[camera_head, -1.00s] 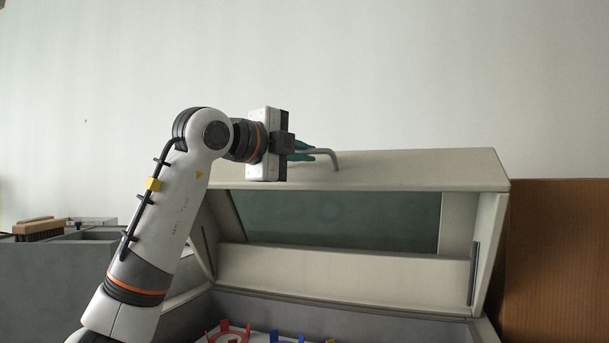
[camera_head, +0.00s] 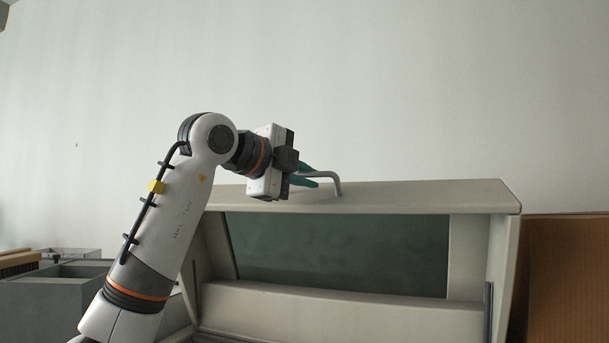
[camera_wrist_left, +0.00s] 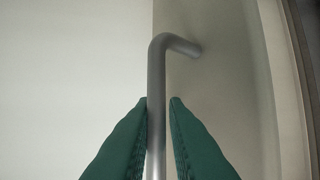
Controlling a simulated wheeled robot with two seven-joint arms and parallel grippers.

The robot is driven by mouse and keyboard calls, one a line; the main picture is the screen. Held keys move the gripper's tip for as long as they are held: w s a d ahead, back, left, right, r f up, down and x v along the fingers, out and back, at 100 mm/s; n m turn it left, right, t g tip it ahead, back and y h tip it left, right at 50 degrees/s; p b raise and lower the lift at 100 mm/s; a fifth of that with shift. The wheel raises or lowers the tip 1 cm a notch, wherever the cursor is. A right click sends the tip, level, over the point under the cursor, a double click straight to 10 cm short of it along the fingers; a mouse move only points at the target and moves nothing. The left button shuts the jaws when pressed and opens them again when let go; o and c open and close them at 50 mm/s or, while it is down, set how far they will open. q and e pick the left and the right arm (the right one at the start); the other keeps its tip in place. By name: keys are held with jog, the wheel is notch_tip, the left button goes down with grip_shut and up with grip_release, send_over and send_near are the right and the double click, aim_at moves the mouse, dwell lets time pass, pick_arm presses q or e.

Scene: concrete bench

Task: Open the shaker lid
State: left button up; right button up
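The shaker lid (camera_head: 400,195) is a pale cream cover with a dark green window (camera_head: 340,250), and it stands tilted up. Its grey bent bar handle (camera_head: 336,183) sticks out at the top edge. My left gripper (camera_head: 308,175) is at this handle, with one green finger on each side of the bar. In the left wrist view the handle (camera_wrist_left: 157,85) runs between the fingertips of the left gripper (camera_wrist_left: 159,104), close against the left one, with a thin gap showing at the right one. My right gripper is not in view.
A brown box (camera_head: 565,270) stands right of the shaker. Grey bins (camera_head: 50,297) and a wooden brush (camera_head: 18,262) are at the left. The pale wall behind has free room above the lid.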

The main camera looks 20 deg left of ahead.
pick_arm(q)
jog(key=shift+o, duration=0.3)
jog(key=shift+w, duration=0.2)
jog(key=shift+s, duration=0.1)
jog(key=shift+s+a+b, duration=0.2)
jog(key=shift+s+b, duration=0.1)
jog(key=b+v, duration=0.4)
jog(key=v, duration=0.7)
